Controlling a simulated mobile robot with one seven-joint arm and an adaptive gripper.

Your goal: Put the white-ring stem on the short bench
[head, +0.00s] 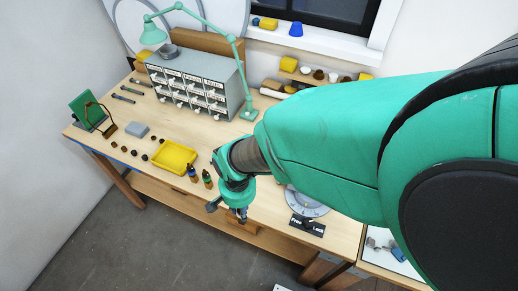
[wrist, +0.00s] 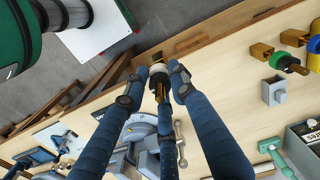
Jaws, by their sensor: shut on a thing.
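My gripper (wrist: 153,83) is shut on a small brass and black stem (wrist: 160,87) with a white ring at its end, held between the fingertips in the wrist view. In the head view my gripper (head: 228,208) is at the front edge of the long wooden bench; the stem cannot be made out there. A separate, lower-right work surface with a white mat (head: 384,243) adjoins the long bench and looks like the short bench. My arm hides part of it.
A round grey dial stand (head: 305,203) with a "Free/Lock" plate stands right of my gripper. Two dark stems (head: 199,176), a yellow tray (head: 174,157), a drawer cabinet (head: 195,83) and a green lamp (head: 152,33) stand left and behind.

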